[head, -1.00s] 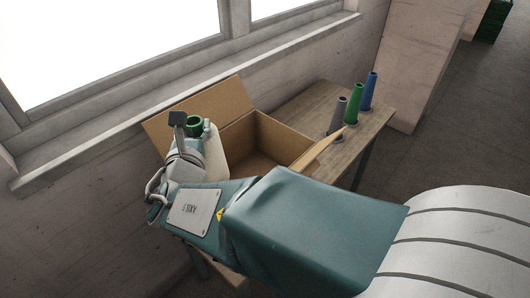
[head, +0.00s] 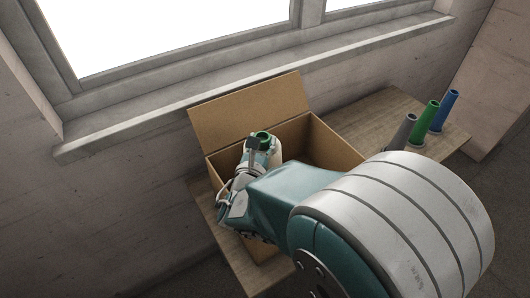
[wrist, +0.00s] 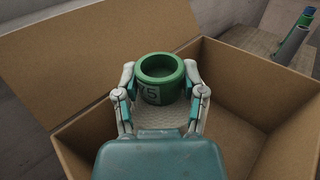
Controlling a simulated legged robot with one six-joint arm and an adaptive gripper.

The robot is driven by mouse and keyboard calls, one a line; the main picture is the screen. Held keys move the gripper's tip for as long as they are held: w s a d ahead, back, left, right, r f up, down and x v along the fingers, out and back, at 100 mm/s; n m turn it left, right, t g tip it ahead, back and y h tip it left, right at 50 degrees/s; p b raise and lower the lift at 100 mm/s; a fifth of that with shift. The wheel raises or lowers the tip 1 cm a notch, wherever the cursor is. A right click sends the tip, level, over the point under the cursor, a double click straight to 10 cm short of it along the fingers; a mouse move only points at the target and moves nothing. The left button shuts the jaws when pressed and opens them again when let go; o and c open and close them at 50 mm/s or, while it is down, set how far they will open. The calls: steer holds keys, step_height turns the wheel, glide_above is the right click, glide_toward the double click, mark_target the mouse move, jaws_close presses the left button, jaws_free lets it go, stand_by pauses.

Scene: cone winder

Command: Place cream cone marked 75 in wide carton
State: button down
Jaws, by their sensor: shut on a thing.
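The cream cone (head: 275,155) shows its green tube top in the head view. In the wrist view the green top (wrist: 161,78) carries a partly covered mark whose last digit reads 5, with a pale cream body below it. My gripper (wrist: 160,92) is shut on the cone, one finger on each side of the green top. The cone is inside the outline of the open cardboard carton (head: 330,135), in its left part. My arm and gripper hide the cone's lower end, so I cannot tell whether it touches the carton floor.
The carton stands on a wooden table (head: 385,107) against the wall under the window, with a flap raised at the back. Grey (head: 402,131), green (head: 425,122) and blue (head: 444,111) empty tubes stand to its right. The right part of the carton is empty.

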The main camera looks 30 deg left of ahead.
steer(key=shift+f, duration=2)
steer(key=shift+d+f, duration=0.1)
steer(key=shift+f, duration=0.1)
